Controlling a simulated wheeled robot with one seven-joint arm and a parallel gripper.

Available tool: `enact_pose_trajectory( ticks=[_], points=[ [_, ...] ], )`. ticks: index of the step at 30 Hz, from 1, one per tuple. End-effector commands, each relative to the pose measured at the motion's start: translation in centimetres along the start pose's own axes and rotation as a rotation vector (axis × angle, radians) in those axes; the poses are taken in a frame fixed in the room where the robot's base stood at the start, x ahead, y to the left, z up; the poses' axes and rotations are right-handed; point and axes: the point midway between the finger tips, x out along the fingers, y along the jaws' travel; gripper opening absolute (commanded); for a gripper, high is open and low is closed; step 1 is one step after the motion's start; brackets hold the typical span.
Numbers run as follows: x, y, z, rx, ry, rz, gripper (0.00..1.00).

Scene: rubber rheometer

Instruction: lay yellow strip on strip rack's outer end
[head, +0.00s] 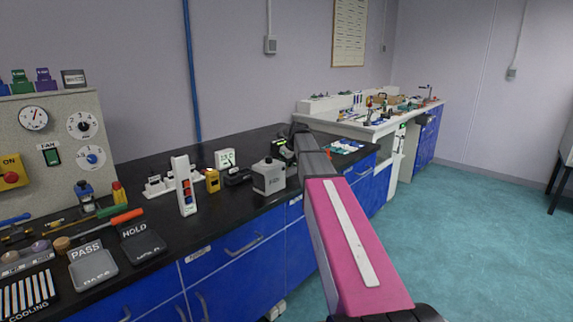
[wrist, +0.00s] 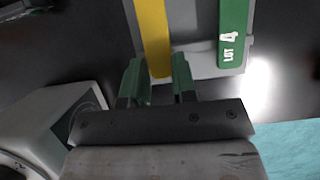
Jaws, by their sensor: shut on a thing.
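The yellow strip (wrist: 152,35) runs from the top edge down between the fingertips of my gripper (wrist: 158,80) in the wrist view. My gripper is shut on its near end. A grey piece that looks like the strip rack (wrist: 206,64) lies beneath and to the right of the strip. A green strip marked LOT 4 (wrist: 232,40) lies on it, right of the yellow strip and apart from it. I cannot tell whether the yellow strip touches the rack. In the head view my arm reaches over the black bench, and the yellow strip cannot be made out.
A white box-shaped device (wrist: 65,120) stands close to my gripper's left in the wrist view. In the head view, a grey box (head: 268,178), a small clock display (head: 225,159) and a white stand (head: 184,186) are left of my arm. Blue cabinets (head: 240,255) are below.

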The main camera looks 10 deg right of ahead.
Motion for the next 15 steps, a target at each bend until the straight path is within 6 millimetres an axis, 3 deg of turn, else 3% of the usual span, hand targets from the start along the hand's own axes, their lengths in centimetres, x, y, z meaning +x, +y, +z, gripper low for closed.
enact_pose_trajectory(
  ticks=[9, 10, 12, 15],
  points=[
    [0.49, 0.00, -0.21, 0.000, 0.000, 0.000, 0.03],
    [0.46, 0.00, -0.20, 0.000, -0.001, 0.000, 0.35],
    [0.46, 0.00, -0.19, 0.000, 0.000, 0.000, 0.55],
    [0.45, 0.00, -0.19, 0.000, 0.000, 0.000, 0.55]
  ],
)
